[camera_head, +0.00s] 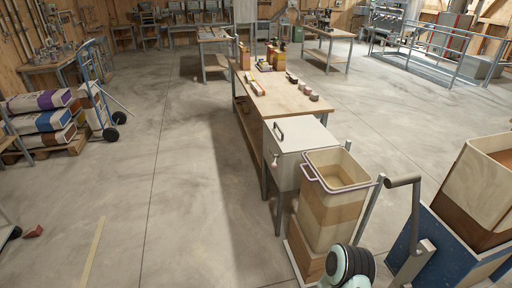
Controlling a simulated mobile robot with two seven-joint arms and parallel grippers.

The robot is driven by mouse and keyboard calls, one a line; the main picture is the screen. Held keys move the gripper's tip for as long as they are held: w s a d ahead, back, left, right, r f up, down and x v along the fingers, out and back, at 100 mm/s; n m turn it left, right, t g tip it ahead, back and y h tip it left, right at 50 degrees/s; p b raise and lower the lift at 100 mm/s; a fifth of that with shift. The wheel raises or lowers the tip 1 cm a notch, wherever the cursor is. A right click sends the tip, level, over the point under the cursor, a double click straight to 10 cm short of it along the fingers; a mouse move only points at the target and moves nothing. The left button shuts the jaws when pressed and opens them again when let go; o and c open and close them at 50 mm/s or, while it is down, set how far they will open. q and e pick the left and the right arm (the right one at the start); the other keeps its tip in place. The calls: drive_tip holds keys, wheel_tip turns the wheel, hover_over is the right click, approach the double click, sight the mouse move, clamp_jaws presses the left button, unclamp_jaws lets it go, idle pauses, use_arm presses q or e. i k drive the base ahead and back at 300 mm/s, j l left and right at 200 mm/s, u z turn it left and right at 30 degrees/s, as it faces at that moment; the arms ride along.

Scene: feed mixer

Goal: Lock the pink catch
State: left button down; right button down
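A white box-shaped mixer housing (299,138) stands at the end of the long wooden table, with a dark handle (279,130) on its lid, which looks closed. A small pale pinkish catch (275,160) shows on its left side. It is too small to tell whether it is locked or loose. A tall tan bin (333,210) stands directly in front of the housing, with a pale pinkish-lilac bail (309,171) at its rim. Neither gripper can be made out in the head view. A mint and black rounded part at the bottom edge looks like my arm.
A grey crank (403,182) rises right of the bin, beside a blue hopper base (437,243) carrying a wooden box (476,180). The long table (287,100) holds cartons and small pots. The floor (190,190) to the left is open.

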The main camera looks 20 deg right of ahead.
sight(274, 165)
drive_tip(key=i, duration=1.6)
drive_tip(key=i+z, duration=0.35)
drive_tip(key=i+j+z, duration=0.1)
drive_tip(key=i+z, duration=0.3)
drive_tip(key=i, duration=0.15)
drive_tip(key=i+j+z, duration=0.2)
drive_tip(key=i+z, duration=0.15)
drive_tip(key=i+j+z, duration=0.35)
drive_tip(key=i+j, duration=0.05)
drive_tip(key=i, duration=0.1)
